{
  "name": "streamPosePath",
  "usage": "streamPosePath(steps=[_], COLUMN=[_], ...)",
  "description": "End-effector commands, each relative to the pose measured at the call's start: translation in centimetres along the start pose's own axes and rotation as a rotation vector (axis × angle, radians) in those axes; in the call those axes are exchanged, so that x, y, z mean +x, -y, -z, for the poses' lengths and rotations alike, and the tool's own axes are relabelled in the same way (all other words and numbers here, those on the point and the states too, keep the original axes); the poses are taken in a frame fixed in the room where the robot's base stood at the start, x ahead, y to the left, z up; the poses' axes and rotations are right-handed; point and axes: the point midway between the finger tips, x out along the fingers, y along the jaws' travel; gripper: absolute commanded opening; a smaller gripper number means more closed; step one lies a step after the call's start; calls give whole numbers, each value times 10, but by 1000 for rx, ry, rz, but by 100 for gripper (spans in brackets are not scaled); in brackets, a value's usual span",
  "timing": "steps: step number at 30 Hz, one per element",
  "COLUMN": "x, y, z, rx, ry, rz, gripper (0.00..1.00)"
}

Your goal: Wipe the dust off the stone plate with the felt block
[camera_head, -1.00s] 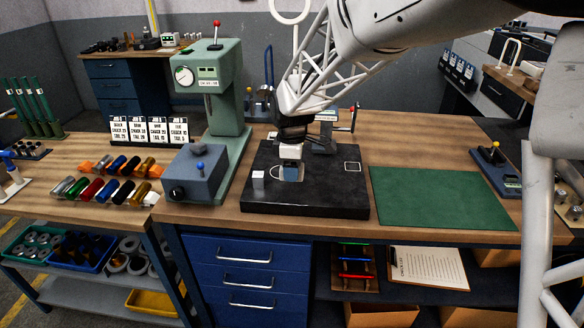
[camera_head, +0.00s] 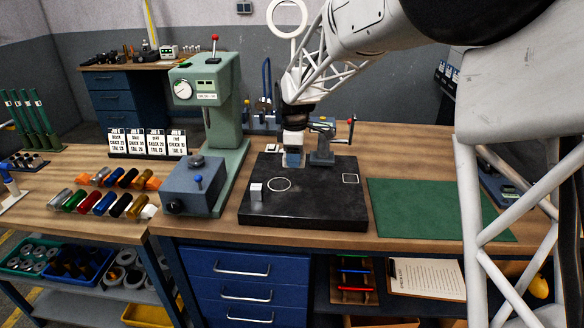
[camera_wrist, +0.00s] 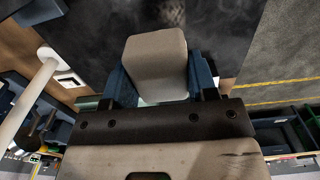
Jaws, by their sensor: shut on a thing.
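The black stone plate (camera_head: 320,206) lies on the wooden bench; the wrist view shows part of its dark surface (camera_wrist: 215,35) with faint grey smudges like dust. My gripper (camera_head: 293,160) is at the plate's far edge, left of its middle. In the wrist view, its blue fingers (camera_wrist: 155,85) are shut on the pale beige felt block (camera_wrist: 155,60). The fingers and wrist largely hide the block in the head view. I cannot tell whether its underside touches the plate.
A small whitish cube (camera_head: 257,192) stands on the plate's left side, near a drawn ring (camera_head: 280,184). A crank device (camera_head: 322,145) stands just behind the plate, close to my gripper. A green press (camera_head: 208,120) is left. A green mat (camera_head: 430,208) lies clear on the right.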

Motion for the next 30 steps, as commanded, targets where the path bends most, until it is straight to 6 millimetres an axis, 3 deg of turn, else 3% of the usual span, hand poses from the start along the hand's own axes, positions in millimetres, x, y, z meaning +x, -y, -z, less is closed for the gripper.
streamPosePath(steps=[4,17,30], x=[-2,0,36], y=[-8,-8,-8], z=[-1,-1,-1], rx=[1,0,0], ry=[0,0,1], rz=[1,1,2], gripper=[34,34,34])
